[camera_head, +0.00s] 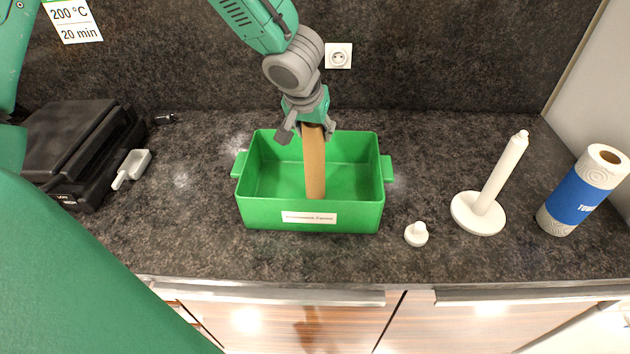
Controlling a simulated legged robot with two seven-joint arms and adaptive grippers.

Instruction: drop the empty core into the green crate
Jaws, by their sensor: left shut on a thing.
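The empty core (314,165) is a plain brown cardboard tube. My left gripper (309,127) is shut on its upper end and holds it nearly upright. The tube hangs over the green crate (310,218), and its lower part shows against the crate's inside. I cannot tell whether its lower end touches the crate floor. The crate is open, with a handle on each side and a white label on its front. My right gripper is not in view.
A white towel holder (478,212) with a bare post stands right of the crate. A small white knob (416,234) lies before it. A wrapped towel roll (583,190) stands far right. A black appliance (75,145) and a white scoop (131,168) are on the left.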

